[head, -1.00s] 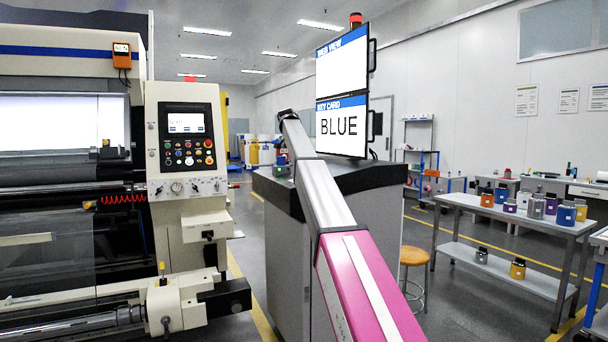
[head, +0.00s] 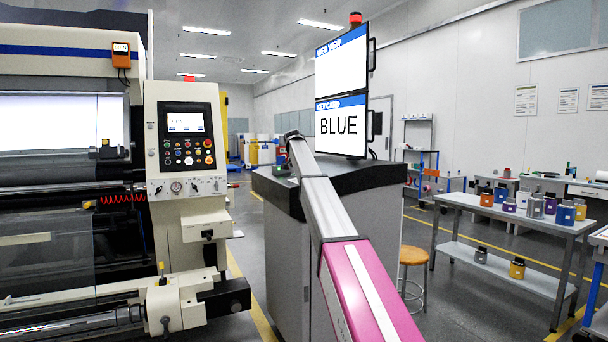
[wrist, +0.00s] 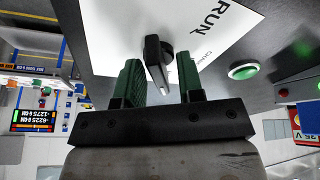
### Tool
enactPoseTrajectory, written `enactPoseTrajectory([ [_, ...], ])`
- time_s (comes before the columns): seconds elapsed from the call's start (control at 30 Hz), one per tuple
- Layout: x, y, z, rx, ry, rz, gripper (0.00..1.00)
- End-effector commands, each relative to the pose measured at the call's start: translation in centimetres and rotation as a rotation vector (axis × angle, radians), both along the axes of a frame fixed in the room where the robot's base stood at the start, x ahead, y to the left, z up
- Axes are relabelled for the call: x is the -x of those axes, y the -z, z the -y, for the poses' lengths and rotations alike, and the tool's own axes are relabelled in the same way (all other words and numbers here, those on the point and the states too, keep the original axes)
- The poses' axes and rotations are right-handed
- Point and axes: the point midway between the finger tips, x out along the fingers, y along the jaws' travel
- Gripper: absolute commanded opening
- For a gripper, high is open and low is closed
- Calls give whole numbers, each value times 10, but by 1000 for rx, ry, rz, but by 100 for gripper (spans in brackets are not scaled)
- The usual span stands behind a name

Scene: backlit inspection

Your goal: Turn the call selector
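The call selector is a black bar-shaped knob (wrist: 156,62) on a white plate (wrist: 205,28) in the wrist view. The plate reads "RUN" with smaller, partly hidden lettering beside it. My gripper (wrist: 158,68) has green ribbed fingers, which stand apart on either side of the knob. Gaps show between the knob and both fingers, so it is not gripped.
A green button (wrist: 243,71) sits close to the right finger on the dark panel. The console (head: 285,225) carries a monitor (head: 341,127) reading "KEY CARD BLUE". A cream machine (head: 184,222) stands left. A table (head: 490,209) with several coloured containers stands right.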

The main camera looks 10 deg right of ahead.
Motion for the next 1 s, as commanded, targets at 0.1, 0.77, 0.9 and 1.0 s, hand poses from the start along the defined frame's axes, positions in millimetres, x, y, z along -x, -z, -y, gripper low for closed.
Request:
enactPoseTrajectory([
  [0.1, 0, 0, 0, 0, 0, 0, 0],
  [0.77, 1, -1, 0, 9, -190, -29, 0],
  [0.9, 0, -1, 0, 16, -313, -47, 0],
  [1.0, 0, -1, 0, 21, -407, -62, 0],
])
